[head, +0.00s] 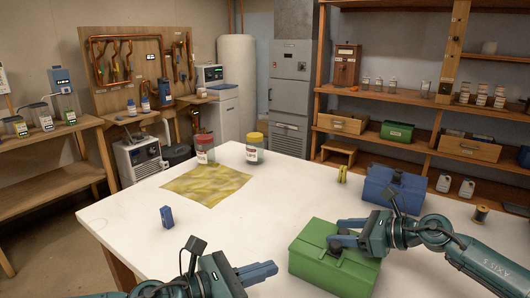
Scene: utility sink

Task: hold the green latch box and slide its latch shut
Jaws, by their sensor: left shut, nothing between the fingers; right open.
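The green latch box (313,262) stands on the white table at the front right, lid down. My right gripper (337,232) is open just over the top of the box, its fingers pointing left. It hides part of the lid, and I cannot make out the latch or its position. I cannot tell whether the fingers touch the box. My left gripper (274,270) is shut and empty. It is left of the box and near its left side, with its fingers pointing right.
A blue box (382,184) stands behind the green one, with a yellow object (342,174) beside it. Two jars (205,150) stand near a yellow cloth (205,185). A small blue block (167,217) is at the left. The middle of the white table (230,225) is clear.

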